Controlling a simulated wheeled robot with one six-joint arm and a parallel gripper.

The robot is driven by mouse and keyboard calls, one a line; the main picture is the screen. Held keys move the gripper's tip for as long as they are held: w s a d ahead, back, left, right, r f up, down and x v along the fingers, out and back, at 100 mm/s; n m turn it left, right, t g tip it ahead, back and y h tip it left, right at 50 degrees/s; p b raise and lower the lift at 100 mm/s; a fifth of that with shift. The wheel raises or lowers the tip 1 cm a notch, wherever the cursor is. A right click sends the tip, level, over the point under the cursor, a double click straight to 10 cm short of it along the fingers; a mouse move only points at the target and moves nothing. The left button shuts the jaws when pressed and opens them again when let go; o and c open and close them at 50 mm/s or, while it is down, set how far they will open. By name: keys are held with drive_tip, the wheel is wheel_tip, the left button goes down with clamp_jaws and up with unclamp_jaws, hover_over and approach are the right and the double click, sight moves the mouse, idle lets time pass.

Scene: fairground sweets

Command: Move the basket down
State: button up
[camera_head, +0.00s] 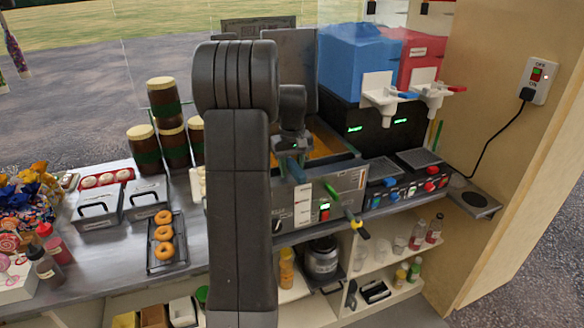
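A green and yellow handle (345,208) with a dark end sticks out over the fryer's front and looks like the basket's handle. The basket itself is hidden behind my arm and gripper, so its height cannot be told. My gripper (296,166) points down above the fryer, behind and left of the handle, apparently apart from it. Its fingertips are too small and overlapped to tell open from shut.
Blue and red slush tanks (362,62) with taps stand right of the fryer. A tray of doughnuts (166,262), lidded steel bins (98,209) and brown canisters (164,97) are on the left. A wall (508,150) closes the right.

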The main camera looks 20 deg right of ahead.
drive_tip(key=shift+s+a+f, duration=0.25)
drive_tip(key=shift+a+f, duration=0.05)
drive_tip(key=shift+f, duration=0.35)
drive_tip(key=shift+w+r, duration=0.15)
drive_tip(key=shift+r, duration=0.4)
wheel_tip(320, 180, up, 14)
drive_tip(key=shift+s+d+b, duration=0.25)
drive_tip(key=shift+b, duration=0.2)
drive_tip(key=f, duration=0.9)
drive_tip(key=f+p, duration=0.1)
drive_tip(key=f, duration=0.3)
drive_tip(key=shift+w+a+f, duration=0.25)
drive_tip(key=shift+w+f, duration=0.05)
drive_tip(key=shift+f, duration=0.05)
